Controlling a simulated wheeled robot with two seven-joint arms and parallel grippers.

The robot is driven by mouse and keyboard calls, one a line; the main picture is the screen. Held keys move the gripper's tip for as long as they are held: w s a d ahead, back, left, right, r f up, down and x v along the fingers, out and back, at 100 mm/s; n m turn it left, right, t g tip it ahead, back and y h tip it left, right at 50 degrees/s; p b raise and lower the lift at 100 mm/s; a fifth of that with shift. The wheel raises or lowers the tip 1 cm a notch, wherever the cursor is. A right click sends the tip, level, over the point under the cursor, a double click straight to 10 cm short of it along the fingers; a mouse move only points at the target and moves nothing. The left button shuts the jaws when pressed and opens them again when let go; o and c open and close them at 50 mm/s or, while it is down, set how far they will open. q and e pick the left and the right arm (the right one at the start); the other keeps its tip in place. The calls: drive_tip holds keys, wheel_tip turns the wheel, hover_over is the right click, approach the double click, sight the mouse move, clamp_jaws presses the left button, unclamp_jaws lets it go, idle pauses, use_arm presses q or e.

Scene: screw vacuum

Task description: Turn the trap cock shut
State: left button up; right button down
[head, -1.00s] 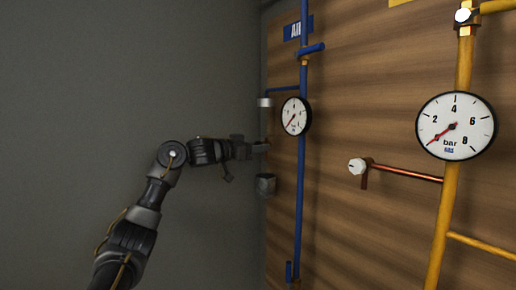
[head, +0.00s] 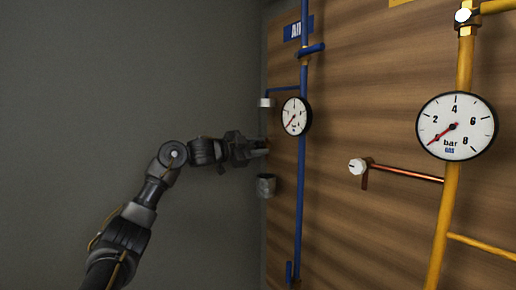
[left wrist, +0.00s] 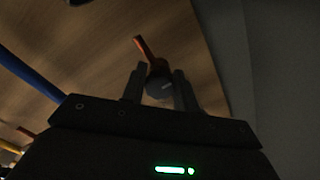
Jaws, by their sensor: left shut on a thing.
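My left gripper (head: 264,146) reaches the left edge of the wooden panel, between a small white-topped fitting above and a grey cup below. In the left wrist view its two fingers (left wrist: 158,88) stand on either side of a round grey knob (left wrist: 160,87) with a pale mark, which I take for the trap cock. The gripper is shut on this knob. A copper-orange pipe stub (left wrist: 146,47) shows behind the knob. In the head view the gripper hides the knob. My right gripper is in neither view.
A blue pipe (head: 301,190) with a gauge (head: 295,116) runs close right of the gripper. The grey cup (head: 265,186) is just below. Farther right are a white knob (head: 357,166) on a copper pipe and a yellow pipe (head: 440,220) with a large gauge (head: 456,126). Left is bare grey wall.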

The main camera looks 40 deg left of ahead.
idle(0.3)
use_arm(q)
drive_tip(key=o, duration=1)
drive_tip(key=shift+r, duration=0.1)
